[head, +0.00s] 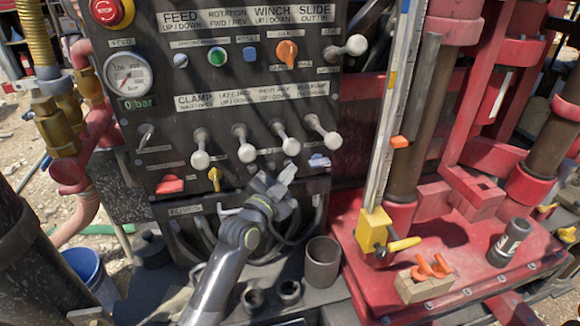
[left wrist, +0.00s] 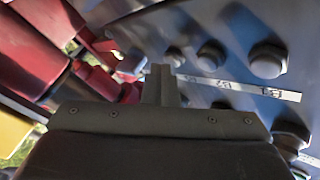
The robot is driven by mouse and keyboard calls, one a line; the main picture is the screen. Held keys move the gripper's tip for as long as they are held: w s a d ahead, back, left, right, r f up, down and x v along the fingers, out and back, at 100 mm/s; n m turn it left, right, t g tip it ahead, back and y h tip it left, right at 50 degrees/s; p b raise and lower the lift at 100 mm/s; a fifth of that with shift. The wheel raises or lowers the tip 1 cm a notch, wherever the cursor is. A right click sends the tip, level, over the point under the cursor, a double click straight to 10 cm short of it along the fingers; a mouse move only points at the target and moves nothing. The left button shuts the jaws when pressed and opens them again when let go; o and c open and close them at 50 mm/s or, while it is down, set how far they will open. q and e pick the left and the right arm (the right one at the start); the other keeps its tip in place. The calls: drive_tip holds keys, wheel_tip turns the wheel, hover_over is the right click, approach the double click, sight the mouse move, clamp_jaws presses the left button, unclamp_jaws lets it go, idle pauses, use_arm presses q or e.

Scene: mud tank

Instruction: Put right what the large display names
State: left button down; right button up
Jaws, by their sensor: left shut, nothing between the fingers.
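The black control panel (head: 340,110) faces me in the head view. A row of several levers with pale knobs (head: 246,152) sits below the CLAMP label strip. Above are a green button (head: 218,57), an orange knob (head: 287,52) and a pressure gauge (head: 130,76) over a small readout of 0 bar. Below are a red switch (head: 170,184), a yellow knob (head: 214,178) and a blue switch (head: 319,160). My left gripper (head: 288,172) is shut and empty, just below the right-hand levers. Its fingers also show in the left wrist view (left wrist: 161,84). No large display is readable.
A red emergency button (head: 107,12) is at top left. A yellow block with a handle (head: 374,232) stands at the mast's foot. A grey cup (head: 322,263) stands near my left arm.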

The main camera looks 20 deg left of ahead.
use_arm(q)
drive_tip(key=shift+s+d, duration=0.55)
drive_tip(key=shift+s, duration=0.2)
drive_tip(key=s+d, duration=0.1)
drive_tip(key=s+b, duration=0.1)
drive_tip(key=s+d, duration=0.1)
drive_tip(key=s, duration=0.1)
drive_tip(key=shift+d, duration=0.35)
idle(0.3)
